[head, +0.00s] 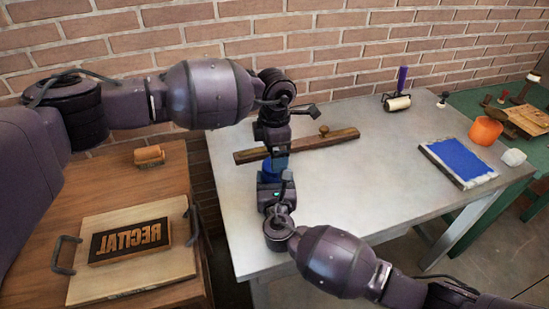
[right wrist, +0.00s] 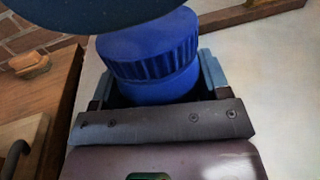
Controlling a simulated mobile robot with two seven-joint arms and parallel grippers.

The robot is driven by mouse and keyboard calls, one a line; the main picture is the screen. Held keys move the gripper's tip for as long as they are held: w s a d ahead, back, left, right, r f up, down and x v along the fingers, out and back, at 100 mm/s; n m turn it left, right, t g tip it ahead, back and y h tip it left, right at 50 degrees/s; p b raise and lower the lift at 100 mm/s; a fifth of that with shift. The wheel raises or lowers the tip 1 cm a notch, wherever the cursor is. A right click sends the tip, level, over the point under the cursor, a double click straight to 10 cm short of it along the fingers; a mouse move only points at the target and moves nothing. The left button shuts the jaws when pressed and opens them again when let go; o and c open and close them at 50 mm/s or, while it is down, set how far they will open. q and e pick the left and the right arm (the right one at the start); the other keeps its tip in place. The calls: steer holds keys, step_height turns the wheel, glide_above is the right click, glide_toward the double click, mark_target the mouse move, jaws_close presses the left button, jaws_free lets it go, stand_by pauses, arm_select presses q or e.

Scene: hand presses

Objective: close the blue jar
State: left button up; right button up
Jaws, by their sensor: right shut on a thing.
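The blue jar (right wrist: 160,88) stands between the fingers of my right gripper (right wrist: 154,84), which is shut on its body. A ribbed blue lid (right wrist: 150,48) sits on top of the jar. In the head view only a little of the blue jar (head: 267,170) shows between my two grippers. My left gripper (head: 277,160) points down right above the lid. A dark rounded part covers the top left of the right wrist view, over the lid. Whether the left fingers are open or touch the lid is hidden.
A wooden bar with a knob (head: 297,146) lies behind the jar on the pale table (head: 370,190). A blue slab (head: 458,162), a roller (head: 397,102) and an orange cup (head: 486,130) are at the right.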

arm_select(q)
steer(key=shift+r, duration=0.4)
steer(key=shift+c, duration=0.3)
steer(key=shift+r+n, duration=0.15)
steer(key=shift+n, duration=0.15)
step_height(320, 180, up, 3)
steer(key=n, duration=0.5)
steer(key=shift+r, duration=0.1)
steer(key=shift+f, duration=4.05)
steer(key=shift+c, duration=0.5)
